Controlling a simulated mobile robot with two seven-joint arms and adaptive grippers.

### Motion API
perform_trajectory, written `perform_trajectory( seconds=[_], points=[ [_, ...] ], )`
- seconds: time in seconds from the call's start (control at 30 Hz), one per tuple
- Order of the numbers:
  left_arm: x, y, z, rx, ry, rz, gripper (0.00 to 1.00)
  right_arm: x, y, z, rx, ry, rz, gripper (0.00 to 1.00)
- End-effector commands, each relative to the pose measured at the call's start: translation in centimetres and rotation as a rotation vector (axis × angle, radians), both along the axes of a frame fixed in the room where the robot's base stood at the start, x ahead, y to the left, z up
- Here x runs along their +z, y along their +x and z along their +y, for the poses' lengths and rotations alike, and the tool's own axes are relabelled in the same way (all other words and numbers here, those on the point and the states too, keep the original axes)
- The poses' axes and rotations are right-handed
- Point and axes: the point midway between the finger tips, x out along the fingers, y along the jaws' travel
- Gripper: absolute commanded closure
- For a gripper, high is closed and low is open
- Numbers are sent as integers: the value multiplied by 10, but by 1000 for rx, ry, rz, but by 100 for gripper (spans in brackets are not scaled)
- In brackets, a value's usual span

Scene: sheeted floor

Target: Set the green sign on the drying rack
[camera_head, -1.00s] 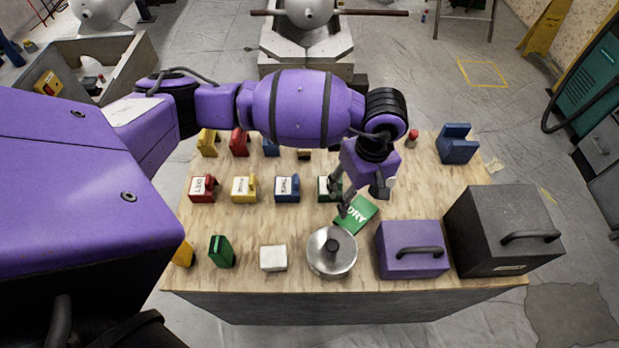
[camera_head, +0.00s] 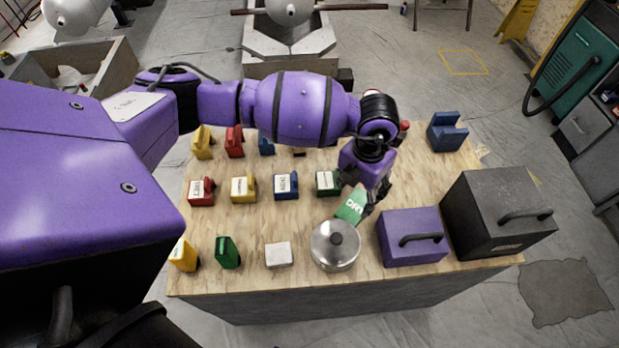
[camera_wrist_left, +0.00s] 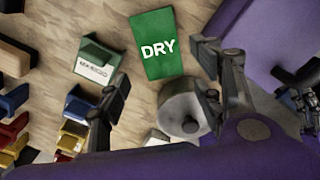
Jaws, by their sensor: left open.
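The green sign (camera_head: 352,206), with white lettering, lies on the wooden table just behind the metal pot. In the left wrist view the sign (camera_wrist_left: 157,45) reads "DRY" and lies flat beyond the fingers. My left gripper (camera_head: 366,196) points down above the sign and partly covers it in the head view. In the wrist view the left gripper (camera_wrist_left: 163,78) has its fingers spread apart with nothing between them. I cannot tell which thing is the drying rack.
A lidded metal pot (camera_head: 335,246), a purple box (camera_head: 405,228) and a dark box (camera_head: 490,205) stand at the right front. A labelled green block (camera_head: 327,183) is left of the sign. Several coloured blocks fill the table's left side. A blue notched block (camera_head: 446,132) stands back right.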

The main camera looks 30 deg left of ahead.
Motion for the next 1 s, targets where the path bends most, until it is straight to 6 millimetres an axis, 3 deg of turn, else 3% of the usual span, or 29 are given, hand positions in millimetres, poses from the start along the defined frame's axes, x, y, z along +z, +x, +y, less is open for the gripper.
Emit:
perform_trajectory(
  seconds=[0.37,0.63,0.93,1.0],
  points=[
    [-35,3,-1,25,1,-1,40,-1,-1,-1,-3,0,1,100],
    [-73,5,-2,23,1,-1,40,-2,-1,0,-6,0,1,100],
    [-76,6,-2,21,0,-3,40,-1,0,-1,-6,0,0,100],
    [-76,6,-2,21,0,-3,49,-1,0,-1,-6,0,0,100]
  ],
)
